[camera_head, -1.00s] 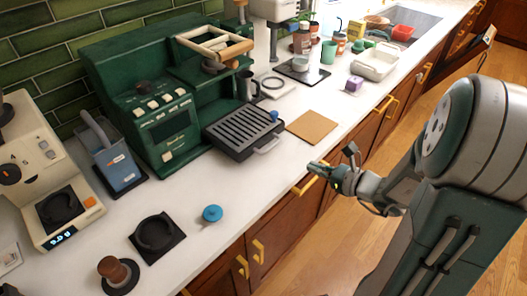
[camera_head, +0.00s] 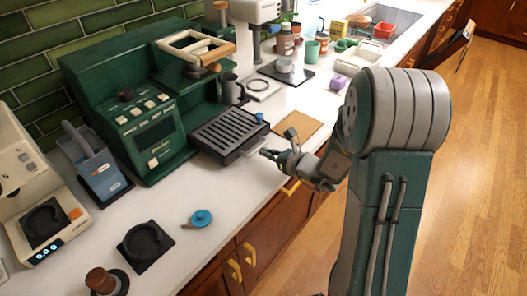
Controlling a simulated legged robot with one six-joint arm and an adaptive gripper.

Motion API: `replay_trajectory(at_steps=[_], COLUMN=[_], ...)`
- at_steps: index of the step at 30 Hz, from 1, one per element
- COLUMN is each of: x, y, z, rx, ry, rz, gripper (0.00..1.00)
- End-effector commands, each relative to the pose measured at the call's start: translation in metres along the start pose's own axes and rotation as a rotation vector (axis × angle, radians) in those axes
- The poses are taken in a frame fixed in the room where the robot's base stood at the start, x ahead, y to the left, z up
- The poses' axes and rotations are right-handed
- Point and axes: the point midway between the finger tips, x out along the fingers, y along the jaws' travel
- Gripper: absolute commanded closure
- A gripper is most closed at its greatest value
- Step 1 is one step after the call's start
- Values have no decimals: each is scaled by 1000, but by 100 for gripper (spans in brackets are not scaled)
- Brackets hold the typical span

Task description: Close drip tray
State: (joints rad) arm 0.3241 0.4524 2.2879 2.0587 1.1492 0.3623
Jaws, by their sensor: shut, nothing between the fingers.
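The drip tray (camera_head: 226,131) is a dark slotted tray at the base of the green espresso machine (camera_head: 139,103). It sticks out in front of the machine over the white counter, with a pale handle (camera_head: 252,149) on its front. My gripper (camera_head: 268,153) is shut and empty, just to the right of the tray's front. Its tip appears close to the handle; I cannot tell whether they touch.
A tan mat (camera_head: 297,126) lies on the counter behind my gripper. A blue-knobbed tool (camera_head: 200,218) and a black tamping mat (camera_head: 147,245) lie nearer.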

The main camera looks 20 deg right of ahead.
Motion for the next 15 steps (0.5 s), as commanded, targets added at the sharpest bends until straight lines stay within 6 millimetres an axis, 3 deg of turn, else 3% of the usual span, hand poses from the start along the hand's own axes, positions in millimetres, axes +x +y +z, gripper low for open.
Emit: replay_trajectory(at_steps=[15], x=[14], y=[2], z=[1], rx=[-3], ry=[2], rz=[1], gripper=[100])
